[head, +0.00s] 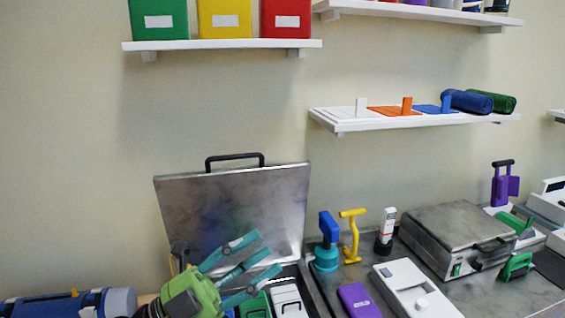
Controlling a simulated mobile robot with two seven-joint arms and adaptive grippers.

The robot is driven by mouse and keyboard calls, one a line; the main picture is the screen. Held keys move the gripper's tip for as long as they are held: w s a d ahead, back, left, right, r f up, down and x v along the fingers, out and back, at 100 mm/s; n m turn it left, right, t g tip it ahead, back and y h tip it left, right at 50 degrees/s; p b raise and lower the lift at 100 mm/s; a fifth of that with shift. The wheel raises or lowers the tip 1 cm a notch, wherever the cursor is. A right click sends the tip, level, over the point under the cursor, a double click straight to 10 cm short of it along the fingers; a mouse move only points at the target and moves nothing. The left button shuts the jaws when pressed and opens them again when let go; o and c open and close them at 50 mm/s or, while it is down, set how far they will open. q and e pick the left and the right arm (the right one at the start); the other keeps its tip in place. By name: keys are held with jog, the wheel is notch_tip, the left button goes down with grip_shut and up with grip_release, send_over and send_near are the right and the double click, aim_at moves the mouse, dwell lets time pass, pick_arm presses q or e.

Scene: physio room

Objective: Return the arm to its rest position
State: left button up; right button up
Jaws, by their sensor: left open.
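My left gripper (268,252) is at the lower left of the head view, with a green body and teal fingers. Its fingers are spread open with nothing between them, and they point up and to the right. It appears in front of the raised grey metal lid (235,205) of an open case; I cannot tell if it touches it. My right gripper is not in view.
Inside the case are a green item (258,306) and a white one (288,299). Right of it stand a blue-teal tool (327,245), a yellow tool (352,235), a purple box (358,299), a white device (415,290) and a closed metal case (455,235). Wall shelves (225,44) hang above.

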pick_arm(q)
jog(key=w+a+f+n+t+y, duration=0.3)
jog(key=a+f+n+t+y, duration=0.15)
jog(key=n+t+y, duration=0.35)
jog(key=w+a+f+n+t+y, duration=0.3)
jog(key=a+n+y, duration=0.35)
jog(key=n, duration=0.35)
jog(key=s+a+f+n+g+y, duration=0.2)
jog(key=a+f+n+g+y, duration=0.3)
jog(key=f, duration=0.5)
jog(key=s+f+n+g, duration=0.3)
jog(key=s+f+g, duration=0.9)
jog(key=s+f, duration=1)
notch_tip(320, 180, down, 22)
jog(key=s+g+b, duration=0.1)
jog(key=s+b, duration=0.1)
jog(key=s, duration=0.1)
jog(key=s+a+f+g+y+b, duration=0.1)
jog(key=s+a+f+b, duration=0.1)
jog(key=s+f, duration=1.4)
jog(key=shift+a+f+g, duration=0.15)
jog(key=shift+f+g, duration=0.15)
jog(key=shift+f, duration=0.6)
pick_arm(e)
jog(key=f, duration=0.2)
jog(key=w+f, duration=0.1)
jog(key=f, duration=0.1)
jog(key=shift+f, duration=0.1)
